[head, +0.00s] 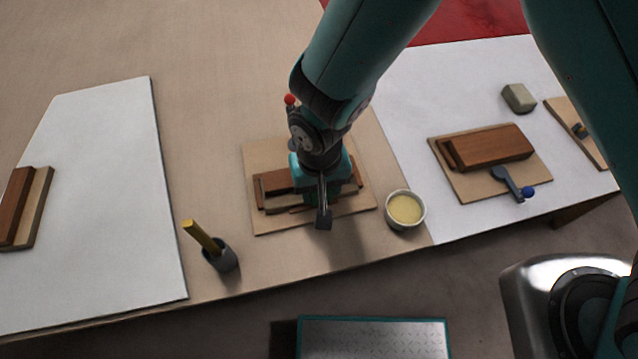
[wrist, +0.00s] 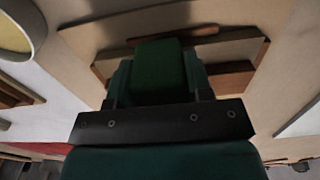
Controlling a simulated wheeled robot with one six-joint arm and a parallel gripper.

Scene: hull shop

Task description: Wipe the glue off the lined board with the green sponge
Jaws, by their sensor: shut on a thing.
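My gripper (head: 323,200) is over the pale board (head: 262,222) in the middle of the table and points down. It is shut on the green sponge (wrist: 160,68), which shows between the fingers in the wrist view. In the head view the sponge is mostly hidden by my gripper. Brown wooden pieces (head: 272,181) lie on the board around and beneath the sponge, and a wooden strip also shows in the wrist view (wrist: 236,45). I cannot tell whether the sponge touches the board. No lines or glue can be made out; my gripper covers the middle.
A cup of pale yellow stuff (head: 405,210) stands right of the board. A grey holder (head: 222,259) with a yellow-handled tool stands at left front. At right are another board with a brown block (head: 494,147) and a grey-green block (head: 518,98). A white sheet (head: 100,220) covers the left.

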